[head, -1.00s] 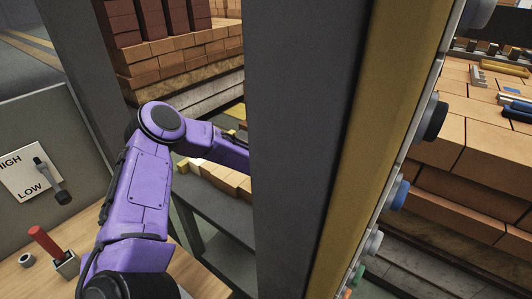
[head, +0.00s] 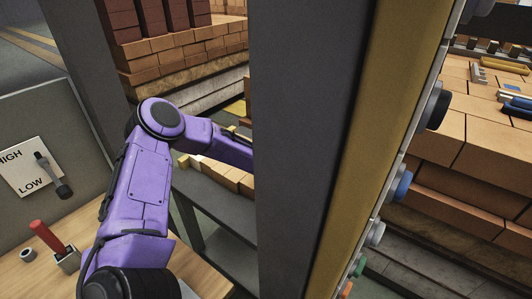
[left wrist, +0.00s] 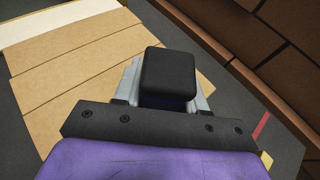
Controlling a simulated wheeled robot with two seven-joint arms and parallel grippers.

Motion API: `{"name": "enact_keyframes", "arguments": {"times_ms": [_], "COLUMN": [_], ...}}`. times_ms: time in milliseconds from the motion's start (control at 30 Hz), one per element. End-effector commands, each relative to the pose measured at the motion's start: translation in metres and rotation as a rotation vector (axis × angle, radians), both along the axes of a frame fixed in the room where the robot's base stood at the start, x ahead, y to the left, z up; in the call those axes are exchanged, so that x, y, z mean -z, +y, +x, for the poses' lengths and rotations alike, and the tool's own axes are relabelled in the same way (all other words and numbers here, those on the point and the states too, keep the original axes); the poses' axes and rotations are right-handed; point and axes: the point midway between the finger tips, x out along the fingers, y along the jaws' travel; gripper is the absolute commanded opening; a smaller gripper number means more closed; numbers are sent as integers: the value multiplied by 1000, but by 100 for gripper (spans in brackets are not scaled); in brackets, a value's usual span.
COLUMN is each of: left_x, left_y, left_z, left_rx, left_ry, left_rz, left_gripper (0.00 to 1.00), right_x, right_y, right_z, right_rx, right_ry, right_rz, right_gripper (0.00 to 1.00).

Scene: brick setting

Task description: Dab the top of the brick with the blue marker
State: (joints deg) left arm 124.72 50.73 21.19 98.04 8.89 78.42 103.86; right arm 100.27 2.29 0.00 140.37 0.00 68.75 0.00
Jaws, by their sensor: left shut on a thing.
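In the left wrist view my left gripper (left wrist: 165,88) is shut on a dark, block-like thing with a black top (left wrist: 168,72) and a dark blue lower edge. It may be the blue marker seen end-on, but I cannot be sure. Tan bricks (left wrist: 95,75) lie side by side below and left of the gripper; I cannot tell whether the gripper touches any. In the head view a row of tan bricks (head: 222,177) sits on a grey table behind my purple left arm. The post hides my left gripper there. My right gripper is not in view.
A wide grey post (head: 305,150) with a yellow edge and several knobs blocks the middle of the head view. Brick stacks (head: 185,60) stand behind. A red-handled lever (head: 47,240) is on the wooden top at left. Blue tools (head: 515,105) lie on bricks at right.

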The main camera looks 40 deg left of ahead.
Motion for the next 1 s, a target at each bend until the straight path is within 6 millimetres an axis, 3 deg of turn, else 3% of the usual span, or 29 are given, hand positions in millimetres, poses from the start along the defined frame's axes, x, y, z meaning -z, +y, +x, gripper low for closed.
{"name": "enact_keyframes", "arguments": {"times_ms": [1000], "left_x": [8], "left_y": [0], "left_z": [0], "left_rx": [0], "left_ry": [0], "left_rz": [0], "left_gripper": [21], "right_x": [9], "right_y": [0], "right_z": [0], "right_rx": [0], "right_ry": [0], "right_rz": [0], "right_gripper": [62]}}
